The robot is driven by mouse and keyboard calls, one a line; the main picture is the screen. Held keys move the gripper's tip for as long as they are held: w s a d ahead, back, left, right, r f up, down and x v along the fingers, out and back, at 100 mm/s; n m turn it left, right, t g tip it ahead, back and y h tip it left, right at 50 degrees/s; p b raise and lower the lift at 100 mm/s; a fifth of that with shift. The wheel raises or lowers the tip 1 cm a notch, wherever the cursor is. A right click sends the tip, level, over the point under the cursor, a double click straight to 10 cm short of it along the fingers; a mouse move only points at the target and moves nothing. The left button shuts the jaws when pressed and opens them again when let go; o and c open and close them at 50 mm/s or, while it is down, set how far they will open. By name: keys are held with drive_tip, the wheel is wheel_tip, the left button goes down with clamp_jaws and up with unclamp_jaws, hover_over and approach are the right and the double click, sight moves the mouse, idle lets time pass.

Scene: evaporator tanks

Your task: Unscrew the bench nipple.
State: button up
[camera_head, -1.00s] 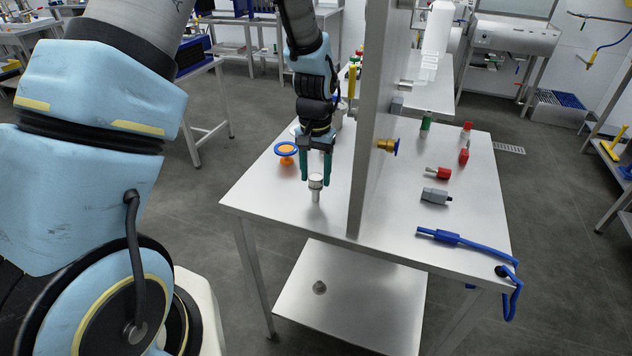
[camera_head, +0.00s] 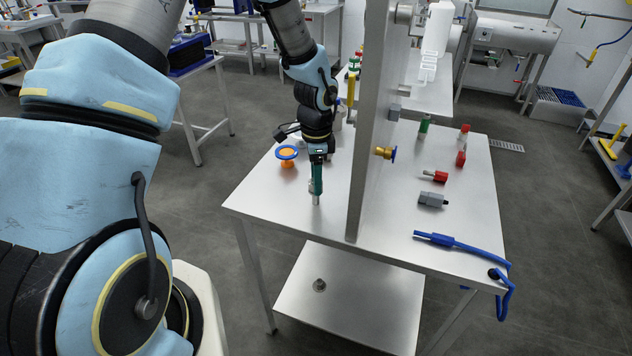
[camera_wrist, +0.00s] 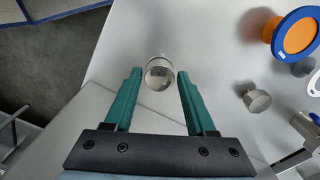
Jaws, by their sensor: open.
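The bench nipple (camera_head: 316,199) is a small metal fitting standing upright on the steel bench (camera_head: 260,196), left of the upright panel. In the wrist view its round metal top (camera_wrist: 160,73) shows near the fingertips, between the two fingers. My gripper (camera_wrist: 157,77) points down over it, with teal fingers spread on either side and a gap to each. In the head view my gripper (camera_head: 316,188) is seen edge-on and hides the nipple's upper part. I cannot tell how far down the fingers reach around it.
A steel panel (camera_head: 366,150) rises close to the right of my gripper. An orange and blue round part (camera_head: 287,155) lies to the left. Beyond the panel are a brass valve (camera_head: 385,153), a grey block (camera_head: 432,199) and a blue hose (camera_head: 450,241).

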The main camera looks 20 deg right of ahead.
drive_tip(key=m, duration=0.3)
drive_tip(key=shift+m, duration=0.3)
drive_tip(key=m, duration=0.5)
clamp_jaws()
drive_tip(key=n+b, duration=0.1)
drive_tip(key=n, duration=0.2)
drive_tip(key=shift+d+f+b, duration=0.1)
drive_tip(key=shift+b, duration=0.2)
drive_tip(key=shift+n, duration=1.1)
